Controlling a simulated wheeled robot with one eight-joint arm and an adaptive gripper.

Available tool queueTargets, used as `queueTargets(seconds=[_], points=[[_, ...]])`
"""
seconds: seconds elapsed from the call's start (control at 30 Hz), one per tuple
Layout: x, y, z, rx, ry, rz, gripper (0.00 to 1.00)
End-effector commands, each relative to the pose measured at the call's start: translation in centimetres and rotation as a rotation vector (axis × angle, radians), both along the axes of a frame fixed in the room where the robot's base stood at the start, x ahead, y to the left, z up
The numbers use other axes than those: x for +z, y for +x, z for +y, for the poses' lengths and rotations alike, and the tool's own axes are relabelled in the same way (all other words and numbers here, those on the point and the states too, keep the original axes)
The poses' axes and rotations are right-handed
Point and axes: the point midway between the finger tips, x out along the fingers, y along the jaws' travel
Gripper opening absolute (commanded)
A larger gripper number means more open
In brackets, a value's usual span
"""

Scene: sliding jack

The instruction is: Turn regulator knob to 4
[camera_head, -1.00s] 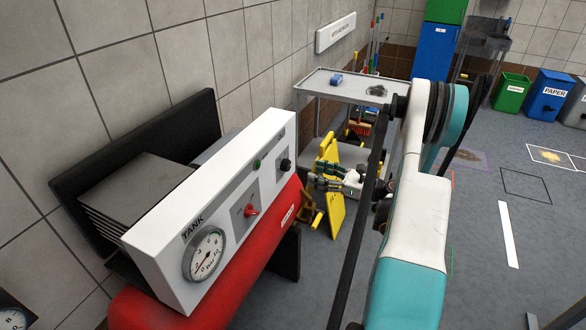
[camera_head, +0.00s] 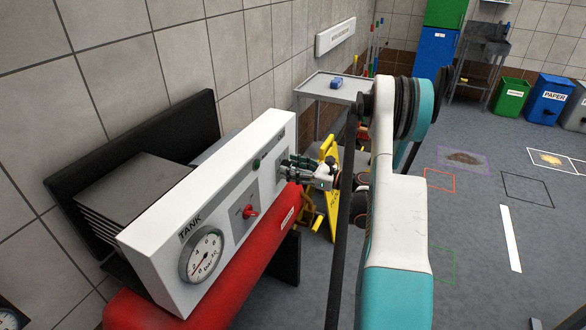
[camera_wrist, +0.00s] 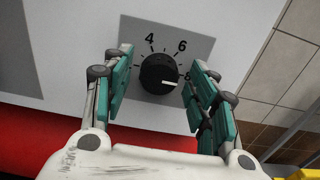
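The regulator knob (camera_wrist: 158,73) is black and round, on a grey patch of the white panel, with a white pointer line. In the wrist view the line points right and slightly down, near the partly hidden 8. The numeral 4 (camera_wrist: 150,38) is above the knob and the 6 (camera_wrist: 182,46) is at its upper right. My gripper (camera_wrist: 161,62) is open, its teal fingers on either side of the knob with visible gaps. In the head view my gripper (camera_head: 287,165) is at the right end of the panel (camera_head: 155,228) and hides the knob.
A yellow sign (camera_head: 333,200) and a grey cart (camera_head: 312,87) stand beyond my gripper. Open floor lies right.

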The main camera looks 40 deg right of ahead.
Motion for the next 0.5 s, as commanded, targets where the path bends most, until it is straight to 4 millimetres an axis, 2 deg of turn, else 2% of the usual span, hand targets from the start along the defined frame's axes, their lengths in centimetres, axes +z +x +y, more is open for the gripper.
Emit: queueTargets(seconds=[0.03, 0.13, 0.17, 0.5], points=[[0.0, -0.01, 0.0, 0.0, 0.0, 0.0, 0.37], [-0.01, -0.01, -0.02, 0.0, 0.0, 0.0, 0.14], [-0.01, -0.01, -0.02, 0.0, 0.0, 0.0, 0.11], [-0.06, -0.02, -0.01, 0.0, -0.024, -0.01, 0.11]])
